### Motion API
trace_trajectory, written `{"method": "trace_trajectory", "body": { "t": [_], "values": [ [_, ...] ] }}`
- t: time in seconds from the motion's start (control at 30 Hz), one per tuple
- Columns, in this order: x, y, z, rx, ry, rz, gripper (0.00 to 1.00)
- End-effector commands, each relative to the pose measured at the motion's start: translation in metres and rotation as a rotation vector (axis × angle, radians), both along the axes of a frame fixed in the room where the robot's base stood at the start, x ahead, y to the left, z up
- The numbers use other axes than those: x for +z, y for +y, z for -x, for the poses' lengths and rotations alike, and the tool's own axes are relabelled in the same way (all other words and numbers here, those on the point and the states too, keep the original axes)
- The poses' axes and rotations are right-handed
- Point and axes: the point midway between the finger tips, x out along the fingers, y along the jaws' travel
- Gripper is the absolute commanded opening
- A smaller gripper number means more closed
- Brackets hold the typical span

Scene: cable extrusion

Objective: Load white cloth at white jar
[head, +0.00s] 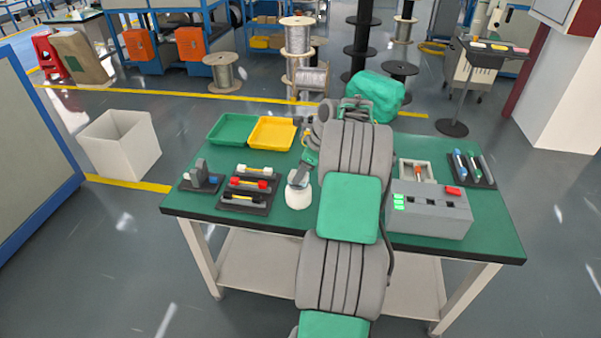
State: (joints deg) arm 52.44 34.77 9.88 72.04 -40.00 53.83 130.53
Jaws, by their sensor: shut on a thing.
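A white jar (298,197) stands on the green table top, left of my arm. My gripper (298,181) points down at the jar's mouth, right over it or just inside its rim. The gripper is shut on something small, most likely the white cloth. The cloth does not show apart from the white of the jar, and the fingers and the jar's rim hide what is between them. My large grey and green arm covers the middle of the table.
Left of the jar is a black rack (248,190) with coloured rods. Behind are a green tray (233,130) and a yellow tray (271,134). Right of my arm stand a grey control box (430,210) and a pen tray (472,168). A white bin (120,145) stands on the floor.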

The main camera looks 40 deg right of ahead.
Motion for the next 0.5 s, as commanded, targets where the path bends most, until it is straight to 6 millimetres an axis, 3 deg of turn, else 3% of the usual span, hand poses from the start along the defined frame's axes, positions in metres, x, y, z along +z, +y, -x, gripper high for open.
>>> {"method": "trace_trajectory", "body": {
  "t": [0.23,0.5],
  "values": [
    [-0.001,0.001,0.001,0.000,0.005,-0.005,0.07],
    [0.020,0.001,0.001,0.000,0.004,-0.004,0.07]
  ]
}}
